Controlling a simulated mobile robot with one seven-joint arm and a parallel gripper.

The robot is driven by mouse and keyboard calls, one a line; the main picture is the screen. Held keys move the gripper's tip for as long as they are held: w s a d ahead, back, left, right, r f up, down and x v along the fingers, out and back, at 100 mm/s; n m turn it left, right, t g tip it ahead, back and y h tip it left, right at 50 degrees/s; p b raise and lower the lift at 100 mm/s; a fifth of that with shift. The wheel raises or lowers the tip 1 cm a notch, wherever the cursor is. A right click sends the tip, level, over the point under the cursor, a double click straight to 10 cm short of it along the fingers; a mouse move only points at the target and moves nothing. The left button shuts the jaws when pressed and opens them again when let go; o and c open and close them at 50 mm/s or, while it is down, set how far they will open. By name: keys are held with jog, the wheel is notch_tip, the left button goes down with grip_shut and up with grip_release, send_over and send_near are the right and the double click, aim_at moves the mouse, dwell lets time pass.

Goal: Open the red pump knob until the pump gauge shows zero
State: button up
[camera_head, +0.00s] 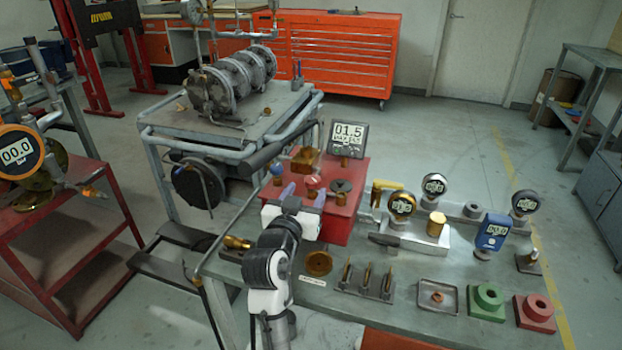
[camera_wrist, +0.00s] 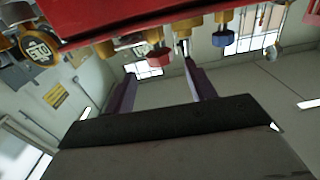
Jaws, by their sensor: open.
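The red pump box (camera_head: 344,206) stands on the workbench, and its square dark gauge (camera_head: 348,134) reads 01.5. The small red knob (camera_head: 312,182) is on the pump's upper side; it also shows in the wrist view (camera_wrist: 158,57). A blue knob (camera_head: 277,171) is to its left, and shows at the right in the wrist view (camera_wrist: 222,41). My gripper (camera_head: 303,194) is open and empty, with its dark purple fingers either side of the red knob in the wrist view. I cannot tell whether the fingertips reach around the knob; no contact shows.
A dark round handle (camera_head: 341,187) is right of the red knob. A metal block with gauges (camera_head: 415,238) stands to the right on the bench. A brass disc (camera_head: 319,263) and several upright pins (camera_head: 367,280) are in front. A cart with grey pipework (camera_head: 230,110) stands behind.

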aim_at(311, 184)
jog(key=shift+p+x, duration=0.35)
jog(key=shift+x, duration=1.9)
jog(key=c, duration=1)
